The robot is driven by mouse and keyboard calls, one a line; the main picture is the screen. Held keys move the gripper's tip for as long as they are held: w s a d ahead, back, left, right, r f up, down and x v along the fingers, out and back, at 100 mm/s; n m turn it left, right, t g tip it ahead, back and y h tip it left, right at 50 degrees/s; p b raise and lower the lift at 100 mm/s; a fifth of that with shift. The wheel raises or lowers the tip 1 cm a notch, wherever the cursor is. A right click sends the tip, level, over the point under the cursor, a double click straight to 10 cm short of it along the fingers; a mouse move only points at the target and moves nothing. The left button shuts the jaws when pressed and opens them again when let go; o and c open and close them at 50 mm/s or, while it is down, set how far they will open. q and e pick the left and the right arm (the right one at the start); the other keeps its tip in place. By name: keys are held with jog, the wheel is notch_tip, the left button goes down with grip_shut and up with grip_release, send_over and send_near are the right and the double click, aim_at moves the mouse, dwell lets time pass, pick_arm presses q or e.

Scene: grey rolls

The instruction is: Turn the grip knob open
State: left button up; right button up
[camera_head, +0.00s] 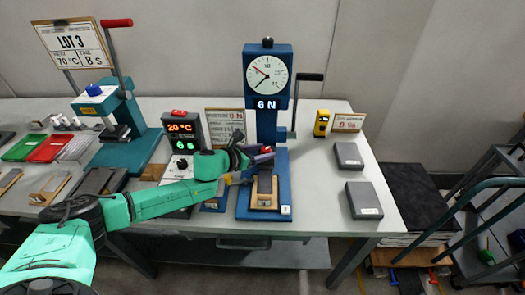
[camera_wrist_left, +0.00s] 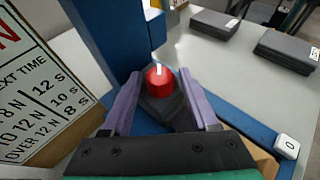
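The red grip knob (camera_wrist_left: 160,78) has a white mark on top and sits on a dark grey block at the blue test stand (camera_head: 267,120). My left gripper (camera_head: 262,166) reaches in from the left at the lower part of the stand. In the left wrist view its two purple fingers (camera_wrist_left: 160,80) are apart, one on each side of the knob, with a visible gap to it on both sides. The gripper is open and holds nothing. In the head view the knob is hard to make out behind the fingers. My right gripper is not in view.
The stand carries a round dial (camera_head: 267,74) and a side crank (camera_head: 308,78). A sign card (camera_head: 225,125) and a red-digit display box (camera_head: 182,132) stand left of it. Two grey blocks (camera_head: 363,200) lie to the right. A teal press (camera_head: 112,120) stands at left.

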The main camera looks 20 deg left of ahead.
pick_arm(q)
grip_shut()
